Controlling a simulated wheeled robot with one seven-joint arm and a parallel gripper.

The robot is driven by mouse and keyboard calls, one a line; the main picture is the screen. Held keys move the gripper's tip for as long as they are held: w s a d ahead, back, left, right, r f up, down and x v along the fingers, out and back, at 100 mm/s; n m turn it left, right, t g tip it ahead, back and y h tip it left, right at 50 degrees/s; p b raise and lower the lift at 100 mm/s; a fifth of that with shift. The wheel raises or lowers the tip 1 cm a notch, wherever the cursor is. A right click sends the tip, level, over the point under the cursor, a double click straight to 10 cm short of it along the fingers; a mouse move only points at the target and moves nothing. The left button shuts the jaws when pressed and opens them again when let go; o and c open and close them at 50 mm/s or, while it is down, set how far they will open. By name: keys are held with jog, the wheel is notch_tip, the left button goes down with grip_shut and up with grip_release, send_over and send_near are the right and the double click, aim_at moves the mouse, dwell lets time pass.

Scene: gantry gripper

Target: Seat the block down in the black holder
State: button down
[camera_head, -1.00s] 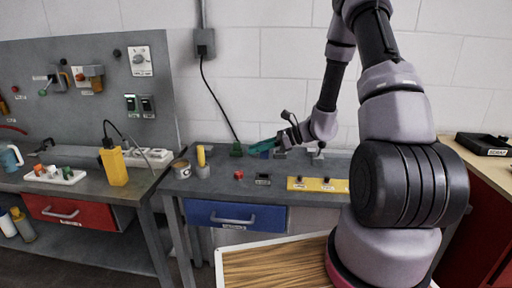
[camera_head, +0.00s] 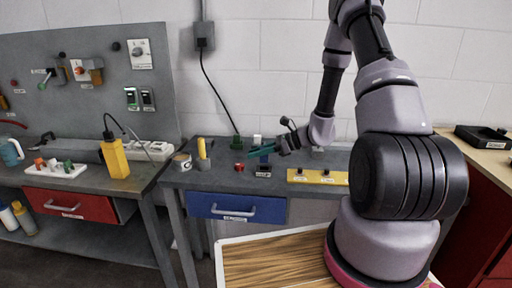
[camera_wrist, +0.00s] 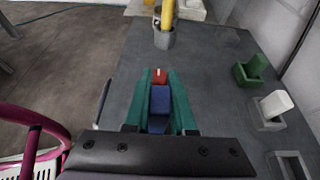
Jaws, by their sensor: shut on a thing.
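A blue block (camera_head: 264,159) is held by my gripper (camera_head: 258,150) over the bench. In the wrist view the block (camera_wrist: 160,101) sits between the two teal fingers, which are shut on it. The small black holder (camera_head: 263,174) stands on the bench near the front edge, with a pale label on its front. The block is right above or at the holder's top in the head view. I cannot tell whether its lower end is inside. The holder is hidden in the wrist view by the block and fingers.
A small red block (camera_wrist: 159,76) lies just beyond the fingertips. A green holder (camera_wrist: 250,70) and a white block (camera_wrist: 276,103) in a grey holder stand towards the wall. A grey cup (camera_head: 203,164) holds a yellow handle.

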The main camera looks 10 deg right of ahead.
aim_at(261, 162)
jog(key=shift+f, duration=0.75)
jog(key=shift+f, duration=1.35)
dwell(0.8)
jog(key=c, duration=0.7)
grip_release()
jog(key=shift+f, duration=0.1)
jog(key=v, duration=1)
jog(key=shift+s+d, duration=0.1)
jog(key=shift+d, duration=0.25)
jog(key=shift+r, duration=0.3)
